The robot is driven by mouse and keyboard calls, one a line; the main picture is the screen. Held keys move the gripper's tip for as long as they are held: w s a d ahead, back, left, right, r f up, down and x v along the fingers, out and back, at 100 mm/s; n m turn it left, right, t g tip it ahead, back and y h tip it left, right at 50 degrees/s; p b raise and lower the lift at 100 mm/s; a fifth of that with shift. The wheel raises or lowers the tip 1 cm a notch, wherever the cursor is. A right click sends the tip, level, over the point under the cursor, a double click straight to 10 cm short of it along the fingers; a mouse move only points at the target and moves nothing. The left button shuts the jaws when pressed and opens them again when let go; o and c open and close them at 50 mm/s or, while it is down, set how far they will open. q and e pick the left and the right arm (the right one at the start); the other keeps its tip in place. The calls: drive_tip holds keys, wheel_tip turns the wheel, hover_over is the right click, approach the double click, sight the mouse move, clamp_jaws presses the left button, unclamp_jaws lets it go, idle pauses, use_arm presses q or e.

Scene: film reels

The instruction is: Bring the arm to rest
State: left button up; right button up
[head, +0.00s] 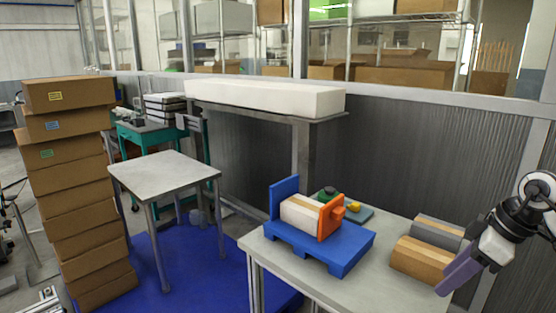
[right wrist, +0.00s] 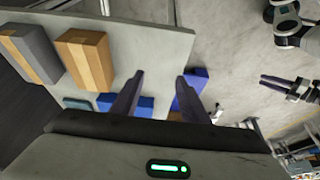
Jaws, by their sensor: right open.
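My right gripper (head: 458,276) is at the right of the head view, above the front right of the grey table (head: 290,262), holding nothing. In the right wrist view its two dark purple fingers (right wrist: 157,92) stand wide apart with nothing between them. My left gripper (right wrist: 277,86) shows small at the right of that view, over the floor, its fingers apart and empty.
A tan striped block (head: 420,262) and a grey block (head: 438,232) lie beside my right gripper. A smaller empty table (head: 165,173) and stacked cartons (head: 75,185) stand left. A dark wall rises behind.

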drive_tip(key=s+a+f+n+t+y, duration=0.25)
drive_tip(key=a+y, duration=0.45)
drive_tip(key=a, duration=0.6)
drive_tip(key=s+a+f+n+t+y, duration=0.1)
drive_tip(key=a+n+t+y, duration=0.4)
drive_tip(key=a, duration=0.8)
drive_tip(key=s+d+f+m+t+h, duration=0.25)
drive_tip(key=d+f+m+h, duration=0.2)
drive_tip(key=f+m, duration=0.3)
drive_tip(key=s+d+f+m+t+h, duration=0.2)
drive_tip(key=s+d+f+m+h, duration=0.1)
drive_tip(key=f+m+h, duration=0.4)
use_arm(q)
drive_tip(key=shift+s+f, duration=0.35)
drive_tip(key=shift+s, duration=0.2)
use_arm(e)
drive_tip(key=s+a+f+g+h, duration=0.1)
drive_tip(key=s+f+g, duration=0.5)
drive_tip(key=s+f, duration=0.9)
drive_tip(key=shift+s+a+g, duration=0.35)
drive_tip(key=shift+s+g, duration=0.05)
drive_tip(key=shift+s, duration=0.1)
